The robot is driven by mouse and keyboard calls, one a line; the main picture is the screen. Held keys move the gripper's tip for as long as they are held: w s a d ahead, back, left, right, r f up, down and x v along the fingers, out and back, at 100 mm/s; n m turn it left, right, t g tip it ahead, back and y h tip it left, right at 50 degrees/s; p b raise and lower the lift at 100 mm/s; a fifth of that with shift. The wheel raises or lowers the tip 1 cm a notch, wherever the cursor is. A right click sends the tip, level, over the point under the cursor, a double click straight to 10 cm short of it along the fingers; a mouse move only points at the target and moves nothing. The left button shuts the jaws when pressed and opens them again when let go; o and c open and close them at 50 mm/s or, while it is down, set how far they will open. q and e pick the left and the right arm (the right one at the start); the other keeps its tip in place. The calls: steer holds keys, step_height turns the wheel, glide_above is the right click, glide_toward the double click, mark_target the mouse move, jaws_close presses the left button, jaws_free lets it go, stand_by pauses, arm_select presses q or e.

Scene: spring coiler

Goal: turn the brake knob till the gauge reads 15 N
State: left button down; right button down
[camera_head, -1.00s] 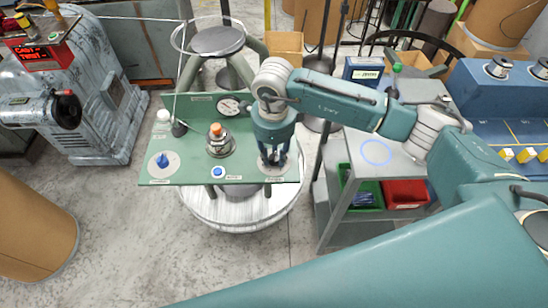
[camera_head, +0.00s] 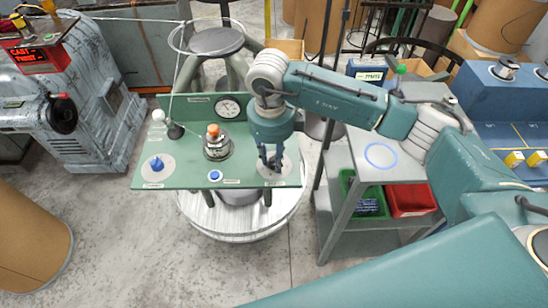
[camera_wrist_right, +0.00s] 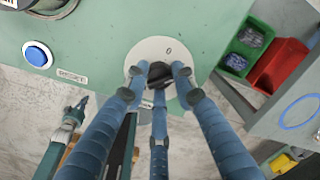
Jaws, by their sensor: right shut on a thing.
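The green coiler panel (camera_head: 190,179) carries a round white gauge (camera_head: 228,108) at its back edge; its reading is too small to make out. My right gripper (camera_head: 271,164) points down at the panel's front right corner. In the right wrist view its blue fingers (camera_wrist_right: 159,76) are closed around a dark knob (camera_wrist_right: 158,88), taken as the brake knob. The knob sits on a pale round plate (camera_wrist_right: 143,55) marked 0 and is largely hidden by the fingers.
An orange-topped fitting (camera_head: 217,146), a blue button (camera_head: 215,175) and a blue pointer knob (camera_head: 156,163) stand on the panel left of my gripper. A grey cart (camera_head: 345,205) with green (camera_head: 365,205) and red (camera_head: 410,197) bins stands close on the right.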

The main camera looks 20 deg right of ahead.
mark_target(273, 161)
steer(key=shift+s, duration=0.1)
steer(key=c, duration=1.4)
jaws_free()
steer(key=shift+c, duration=0.2)
steer(key=shift+r, duration=0.35)
step_height(273, 161, up, 11)
steer(key=shift+s+a+r, duration=0.15)
steer(key=shift+s+a, duration=0.05)
steer(key=shift+a, duration=0.1)
